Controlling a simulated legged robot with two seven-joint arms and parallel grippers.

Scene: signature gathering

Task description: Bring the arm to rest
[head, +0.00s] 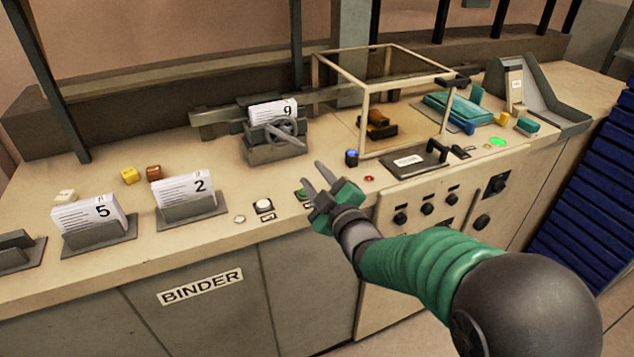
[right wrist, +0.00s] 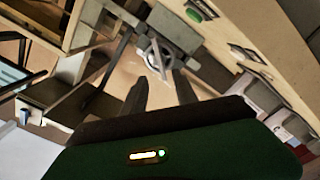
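My right gripper (head: 311,173) is in the head view, over the front part of the worktop near a green button (head: 303,194). Its two fingers are apart, with nothing visible between them. The right wrist view shows the same open fingers (right wrist: 162,86) pointing toward a grey clamp with a handle (right wrist: 158,50). My right arm reaches in from the lower right, with its green sleeve bent. My left gripper is in neither view.
Paper stacks marked 5 (head: 88,216) and 2 (head: 183,190) stand in grey holders. Another stack (head: 270,111) sits in the grey clamp (head: 277,150). A framed box (head: 363,118) stands right of it. Control knobs (head: 427,208) line the cabinet front.

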